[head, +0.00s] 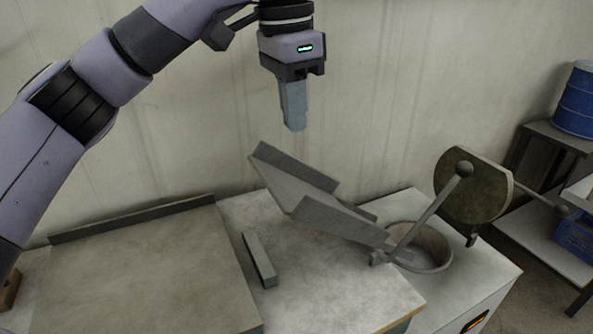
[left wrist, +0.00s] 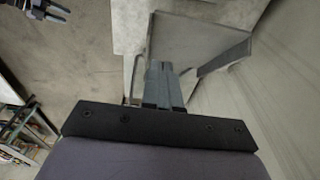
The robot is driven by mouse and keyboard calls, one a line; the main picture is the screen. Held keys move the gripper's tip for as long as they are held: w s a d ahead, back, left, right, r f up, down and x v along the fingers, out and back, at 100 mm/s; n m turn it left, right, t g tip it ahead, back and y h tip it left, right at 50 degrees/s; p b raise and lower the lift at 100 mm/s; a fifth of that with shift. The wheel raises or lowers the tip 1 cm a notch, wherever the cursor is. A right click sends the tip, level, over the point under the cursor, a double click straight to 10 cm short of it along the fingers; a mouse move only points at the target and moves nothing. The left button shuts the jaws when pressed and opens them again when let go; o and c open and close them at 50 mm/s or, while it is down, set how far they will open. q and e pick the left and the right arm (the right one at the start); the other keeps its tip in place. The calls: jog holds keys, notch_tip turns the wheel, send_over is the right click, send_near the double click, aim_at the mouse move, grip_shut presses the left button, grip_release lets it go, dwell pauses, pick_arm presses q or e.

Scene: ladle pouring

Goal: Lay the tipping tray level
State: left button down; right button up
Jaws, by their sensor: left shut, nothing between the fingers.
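The tipping tray (head: 300,195) is a grey metal trough with raised side walls. It stands tilted, its left end high and its right end low at a round basin (head: 425,248). In the left wrist view the tray (left wrist: 205,38) shows beyond the fingers. My left gripper (head: 294,122) points down above the tray's raised end, apart from it in the head view. Its fingers are together and empty; they also show in the left wrist view (left wrist: 163,88). A dark gripper-like part, probably my right gripper (left wrist: 48,10), shows at that view's top left corner, too small to judge.
A rod with a ball knob (head: 464,169) rises beside the basin, in front of a round dark plate (head: 468,192). A grey bar (head: 259,260) lies on the worktop left of the tray. A low ledge (head: 135,218) runs along the wall. A blue drum (head: 577,100) stands far right.

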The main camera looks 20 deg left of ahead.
pick_arm(q)
jog(key=shift+w+a+r, duration=0.1)
jog(key=shift+w+r, duration=0.05)
jog(key=shift+r, duration=0.1)
jog(key=shift+f, duration=0.1)
send_over(288, 206)
jog(key=w+d, duration=0.1)
jog(key=w, duration=0.1)
jog(key=f, duration=0.9)
jog(key=shift+s+d+f, duration=0.2)
jog(key=shift+s+f, duration=0.05)
jog(key=shift+f, duration=0.1)
jog(key=shift+s+a+f, duration=0.35)
jog(key=shift+f, duration=0.25)
jog(key=shift+s+a+f, duration=0.3)
jog(key=shift+s+f, duration=0.05)
jog(key=shift+f, duration=0.2)
jog(key=shift+s+a+f, duration=0.15)
jog(key=shift+s+f, duration=0.05)
jog(key=shift+f, duration=0.25)
jog(key=shift+f, duration=0.15)
